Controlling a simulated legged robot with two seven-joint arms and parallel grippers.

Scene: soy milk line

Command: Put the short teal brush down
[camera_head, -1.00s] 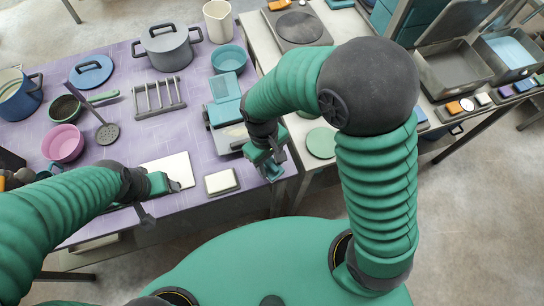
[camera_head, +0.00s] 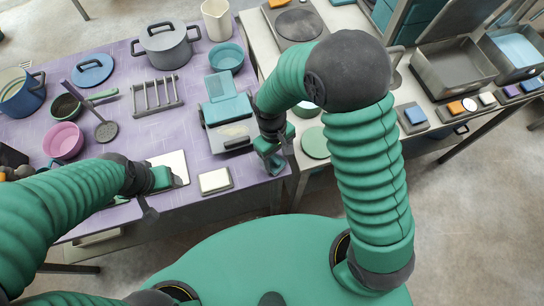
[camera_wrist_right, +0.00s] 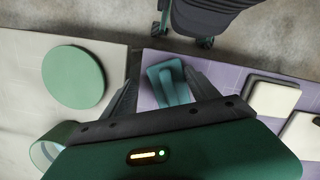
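The short teal brush (camera_wrist_right: 168,84) shows in the right wrist view between the two dark fingers of my right gripper (camera_wrist_right: 160,86), over the purple tabletop close to its edge. A gap shows between the brush and the left-hand finger, so the gripper looks open around it. In the head view my right gripper (camera_head: 274,152) points down at the near right corner of the purple table, with the teal brush (camera_head: 271,164) low beside its fingers, partly hidden. My left gripper (camera_head: 152,190) hangs over the table's front by a pale board; its fingers are unclear.
On the purple table (camera_head: 215,182) stand a grey slotted rack (camera_head: 157,97), a grey pot (camera_head: 166,46), a teal-topped device (camera_head: 227,105) and a white block on a tray (camera_head: 215,180). A green disc (camera_head: 315,143) lies on the pale counter across a narrow gap.

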